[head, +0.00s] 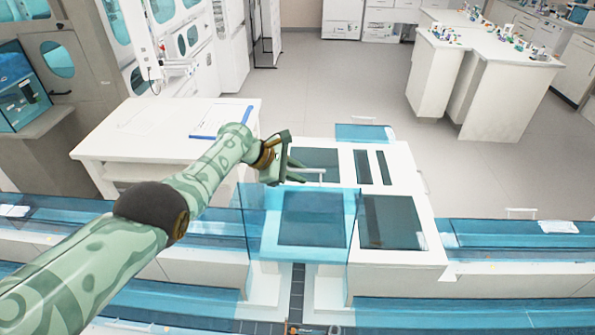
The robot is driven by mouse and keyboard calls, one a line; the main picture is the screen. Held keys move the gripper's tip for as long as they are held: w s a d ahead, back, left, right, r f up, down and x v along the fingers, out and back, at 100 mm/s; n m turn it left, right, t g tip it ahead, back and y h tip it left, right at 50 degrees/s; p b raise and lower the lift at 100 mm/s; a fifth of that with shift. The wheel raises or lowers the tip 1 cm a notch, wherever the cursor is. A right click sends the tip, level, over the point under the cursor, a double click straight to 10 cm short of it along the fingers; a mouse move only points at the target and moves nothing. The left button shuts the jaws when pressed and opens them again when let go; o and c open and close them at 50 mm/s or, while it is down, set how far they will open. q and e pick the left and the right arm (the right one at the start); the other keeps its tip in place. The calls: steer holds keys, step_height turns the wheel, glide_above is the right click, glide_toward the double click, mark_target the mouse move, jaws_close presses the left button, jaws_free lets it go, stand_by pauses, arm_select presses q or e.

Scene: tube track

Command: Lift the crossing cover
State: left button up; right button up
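The crossing cover, a clear blue panel (336,205), shows at the centre over the white crossing housing with its dark windows. A thin white handle (316,171) shows just above the panel's far edge. My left gripper (298,171) is at the left end of this handle, its dark fingers pointing right. The fingers overlap the handle in the picture, and it is too small to tell whether they are closed on it. My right gripper is not in view.
Blue-covered tube tracks (500,233) run left and right of the crossing. Another blue cover piece (365,133) with a handle lies beyond it. A white table (150,130) stands to the left. Open floor (360,80) lies behind, with white benches (480,90) at the upper right.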

arm_select(q)
steer(key=shift+r, duration=0.15)
steer(key=shift+a+r+p, duration=0.15)
steer(key=shift+r+p, duration=0.05)
steer(key=shift+p, duration=0.25)
steer(key=p+v, duration=1)
steer(key=v, duration=0.5)
steer(key=shift+a, duration=0.35)
steer(key=shift+s+r, duration=0.1)
steer(key=shift+s, duration=0.05)
